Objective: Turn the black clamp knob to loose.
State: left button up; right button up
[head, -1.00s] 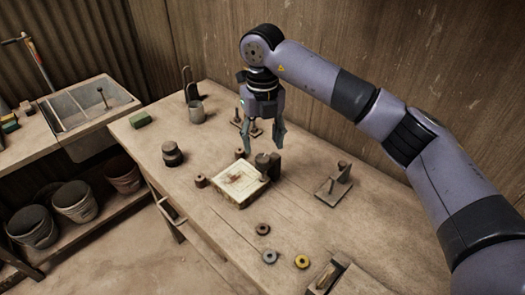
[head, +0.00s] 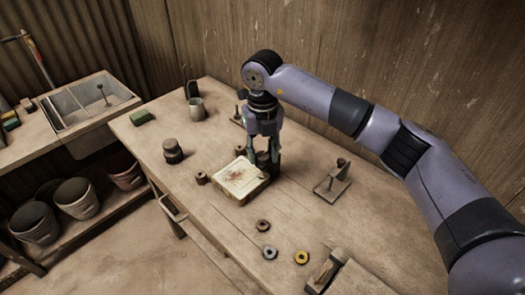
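The clamp knob (head: 263,160) is a small dark shape at the back right corner of the pale square tile plate (head: 238,184), next to a dark upright block. My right gripper (head: 263,155) points straight down over it, one finger on each side of the knob. The fingers hide part of the knob, and I cannot tell whether they touch it. The knob's setting is too small to read. My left gripper is not in view.
A dark jar (head: 172,151), a grey mug (head: 197,108) and a green sponge (head: 140,117) stand at the left. A metal stand (head: 333,183) is at the right. Several rings, one of them a yellow ring (head: 301,257), lie in front.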

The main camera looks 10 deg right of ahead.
jog(key=c, duration=0.6)
